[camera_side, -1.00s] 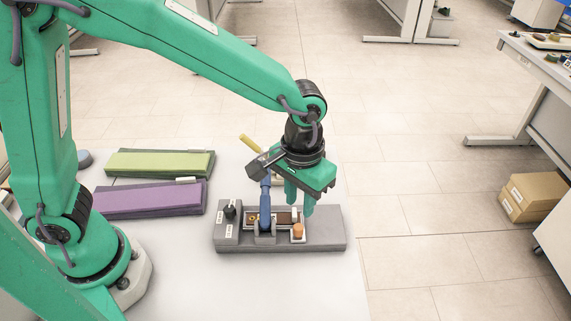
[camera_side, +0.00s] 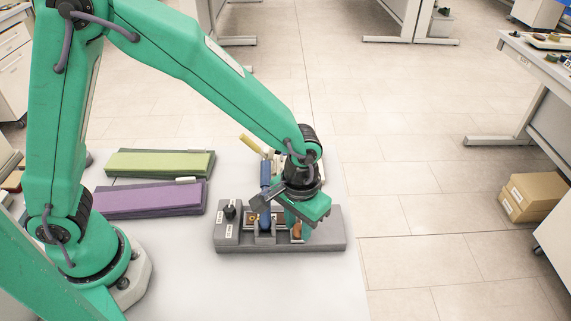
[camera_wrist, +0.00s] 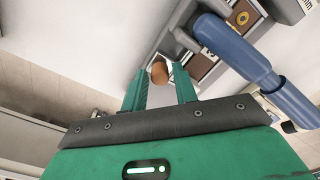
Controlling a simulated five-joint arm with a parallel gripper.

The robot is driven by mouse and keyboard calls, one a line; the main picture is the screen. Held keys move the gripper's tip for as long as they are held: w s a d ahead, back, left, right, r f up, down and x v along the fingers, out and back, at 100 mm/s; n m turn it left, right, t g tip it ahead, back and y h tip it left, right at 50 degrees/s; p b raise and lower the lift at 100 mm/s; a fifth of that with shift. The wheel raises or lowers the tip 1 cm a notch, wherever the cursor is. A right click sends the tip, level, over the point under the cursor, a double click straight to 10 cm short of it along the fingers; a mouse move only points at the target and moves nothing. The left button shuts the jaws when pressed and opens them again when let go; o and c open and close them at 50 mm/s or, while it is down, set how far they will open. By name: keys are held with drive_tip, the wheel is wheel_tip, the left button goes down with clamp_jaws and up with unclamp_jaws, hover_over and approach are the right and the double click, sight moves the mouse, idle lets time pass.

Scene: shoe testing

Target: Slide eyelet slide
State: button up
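The grey test fixture (camera_side: 228,240) sits on the light table and carries a blue lever (camera_side: 265,196) that stands up near its middle. An orange knob (camera_side: 296,230) on the fixture, likely the slide's grip, is mostly hidden by my gripper (camera_side: 299,229) in the side view. In the wrist view the orange-brown knob (camera_wrist: 158,73) shows between the tips of my gripper (camera_wrist: 160,68). The fingers are apart, and gaps seem to show on both sides of the knob. The eyelet itself cannot be made out clearly.
A black knob (camera_side: 230,211) stands at the fixture's left end. The blue lever (camera_wrist: 235,50) lies close right of the fingers in the wrist view. A green pad (camera_side: 160,163) and a purple pad (camera_side: 150,199) lie to the left. The front table area is clear.

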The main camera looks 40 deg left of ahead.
drive_tip(key=shift+c, duration=0.4)
clamp_jaws()
drive_tip(key=shift+w+d, duration=3.15)
drive_tip(key=shift+w, duration=0.05)
drive_tip(key=shift+o, duration=0.4)
unclamp_jaws()
drive_tip(key=shift+s, duration=0.1)
drive_tip(key=shift+r, duration=0.1)
wheel_tip(320, 180, up, 8)
drive_tip(key=shift+a, duration=0.1)
